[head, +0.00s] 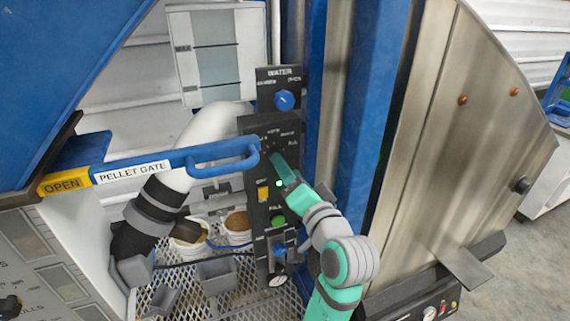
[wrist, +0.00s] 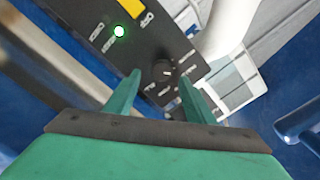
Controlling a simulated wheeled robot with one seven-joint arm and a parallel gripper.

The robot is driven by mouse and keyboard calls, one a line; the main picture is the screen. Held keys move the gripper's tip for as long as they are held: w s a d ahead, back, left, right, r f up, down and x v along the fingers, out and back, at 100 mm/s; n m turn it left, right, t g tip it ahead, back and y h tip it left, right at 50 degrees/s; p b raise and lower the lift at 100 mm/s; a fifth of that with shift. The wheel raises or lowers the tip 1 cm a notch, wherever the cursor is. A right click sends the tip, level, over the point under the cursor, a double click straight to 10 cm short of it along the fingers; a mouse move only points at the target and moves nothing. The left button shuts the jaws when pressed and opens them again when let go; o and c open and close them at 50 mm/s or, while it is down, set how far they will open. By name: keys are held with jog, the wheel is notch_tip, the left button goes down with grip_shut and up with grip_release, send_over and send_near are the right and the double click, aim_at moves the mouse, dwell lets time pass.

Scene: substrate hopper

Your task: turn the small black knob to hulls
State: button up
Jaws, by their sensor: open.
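The small black knob (wrist: 166,73) is on the dark control panel (head: 251,128). In the wrist view it lies between my fingertips, a little beyond them, with a small white mark on its face. I cannot tell exactly which label the mark faces. The labels around it are small and mostly unreadable. My green gripper (wrist: 160,82) is open, one finger to each side of the knob. I see no clear contact. In the head view my gripper (head: 275,160) is at the panel and hides the knob.
Above is a blue knob (head: 284,100) on the water plate. Below are a yellow switch (head: 263,193), a green button (head: 278,221) and a lower blue knob (head: 279,249). The blue pellet gate handle (head: 222,152) reaches close to the panel's left. A blue post (head: 367,110) stands right.

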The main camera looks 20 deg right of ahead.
jog(key=s, duration=0.6)
jog(key=shift+s, duration=0.4)
jog(key=s+a+f+n+g+h, duration=0.1)
jog(key=s+a+f, duration=0.2)
jog(key=f, duration=0.6)
jog(key=s+a+f+h, duration=0.1)
jog(key=s+a+f, duration=0.1)
jog(key=f, duration=0.8)
jog(key=s+a+f+n+g+h, duration=0.1)
jog(key=s+a+f, duration=0.2)
jog(key=f, duration=0.6)
jog(key=s+a+f+n, duration=0.2)
jog(key=s+a, duration=0.2)
jog(key=s, duration=0.4)
jog(key=s+a+f+n+y, duration=0.1)
jog(key=s+a+f+n, duration=0.2)
jog(key=s, duration=0.6)
jog(key=s+a+f+n+y, duration=0.1)
jog(key=s+a, duration=0.3)
jog(key=s, duration=0.5)
jog(key=shift+a+f+n+g, duration=0.35)
jog(key=shift+f+n, duration=0.35)
jog(key=shift+n, duration=0.2)
jog(key=shift+s, duration=0.1)
